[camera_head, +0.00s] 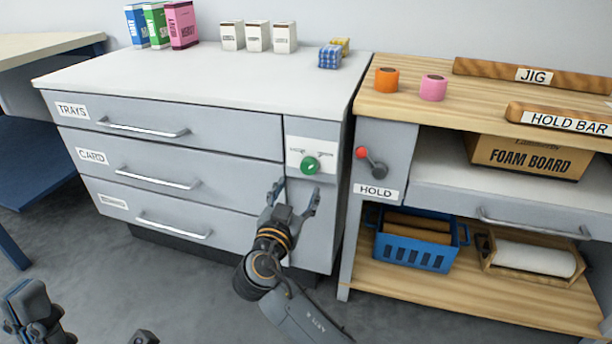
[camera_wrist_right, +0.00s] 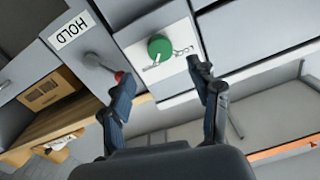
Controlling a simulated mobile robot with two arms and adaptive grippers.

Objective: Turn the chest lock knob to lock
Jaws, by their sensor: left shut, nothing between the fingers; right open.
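The green lock knob (camera_head: 309,165) sits on a white plate (camera_head: 296,146) with small markings, on the narrow right-hand panel of the grey chest (camera_head: 215,77). In the right wrist view the knob (camera_wrist_right: 160,48) appears upside down, just beyond the fingertips. My right gripper (camera_head: 295,194) is open and empty, just below and in front of the knob, fingers pointing up at it and not touching it. In the wrist view its fingers (camera_wrist_right: 160,82) stand apart on either side. My left gripper (camera_head: 36,312) is shut and empty at the lower left, partly cut off, far from the chest.
Right of the knob, a red-tipped lever (camera_head: 373,160) stands above a HOLD label. The wooden shelf unit holds a blue basket (camera_head: 412,246) and a FOAM BOARD box (camera_head: 530,155). Chest drawers have bar handles (camera_head: 150,130). Boxes stand at the back of the chest top.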

